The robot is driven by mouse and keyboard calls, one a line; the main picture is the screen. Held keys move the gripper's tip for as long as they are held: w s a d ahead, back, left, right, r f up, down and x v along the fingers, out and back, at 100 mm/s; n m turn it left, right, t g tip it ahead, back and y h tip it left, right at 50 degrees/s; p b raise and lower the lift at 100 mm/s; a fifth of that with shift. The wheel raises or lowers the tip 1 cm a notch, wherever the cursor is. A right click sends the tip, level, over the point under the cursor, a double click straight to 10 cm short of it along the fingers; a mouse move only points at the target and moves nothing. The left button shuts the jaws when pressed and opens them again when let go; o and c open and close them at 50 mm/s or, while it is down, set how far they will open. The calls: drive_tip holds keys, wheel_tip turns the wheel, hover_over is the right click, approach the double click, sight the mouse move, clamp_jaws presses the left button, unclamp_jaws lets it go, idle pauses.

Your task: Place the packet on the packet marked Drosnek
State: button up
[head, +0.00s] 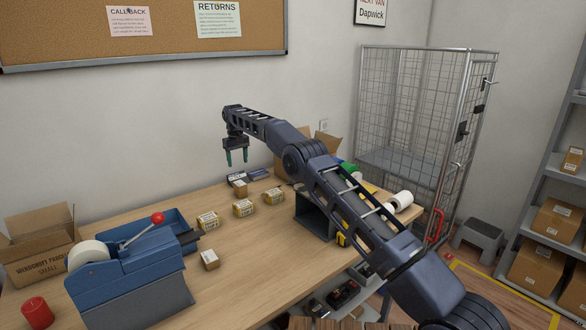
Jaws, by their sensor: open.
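Several small packets lie on the wooden counter (243,251). Three yellowish packets with white labels form a loose row: a left packet (208,220), a middle packet (243,208) and a right packet (274,196). A small brown box (240,189) stands behind them, and another small brown box (210,261) sits nearer the front. Their labels are too small to read, so I cannot tell which is marked Drosnek. My gripper (237,158) points down, open and empty, above the counter's back, in the air and apart from the packets.
A blue tape dispenser (130,270) with a red-knobbed lever stands at the left, beside a red cylinder (37,313) and an open carton (40,245). A wire cage (425,120) stands right. The counter's front middle is clear.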

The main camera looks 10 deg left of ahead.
drive_tip(key=d+r+m+t, duration=0.1)
drive_tip(key=d+r+m, duration=0.1)
drive_tip(key=d+r, duration=1.8)
drive_tip(key=s+d+r+m, duration=0.1)
drive_tip(key=s+d+r, duration=0.2)
drive_tip(key=d, duration=0.4)
drive_tip(key=s+d+r+t, duration=0.1)
drive_tip(key=s+d+r, duration=0.2)
drive_tip(key=d, duration=0.4)
drive_tip(key=s+d+r+m, duration=0.1)
drive_tip(key=s+d+r, duration=0.25)
drive_tip(key=d, duration=0.35)
drive_tip(key=s+d+f+m+t, duration=0.1)
drive_tip(key=s+d+m, duration=0.2)
drive_tip(key=s+d, duration=1.6)
drive_tip(key=s+d+f, duration=0.2)
drive_tip(key=s+f, duration=0.2)
drive_tip(key=s, duration=0.3)
drive_tip(key=s+d+f+m+t, duration=0.1)
drive_tip(key=s+d+f, duration=0.2)
drive_tip(key=s, duration=0.5)
drive_tip(key=s+d+f+m, duration=0.1)
drive_tip(key=s+d+f, duration=0.1)
drive_tip(key=s+f, duration=0.4)
drive_tip(key=shift+s+d+t, duration=0.2)
drive_tip(key=shift+s+t, duration=0.1)
drive_tip(key=shift+s, duration=0.55)
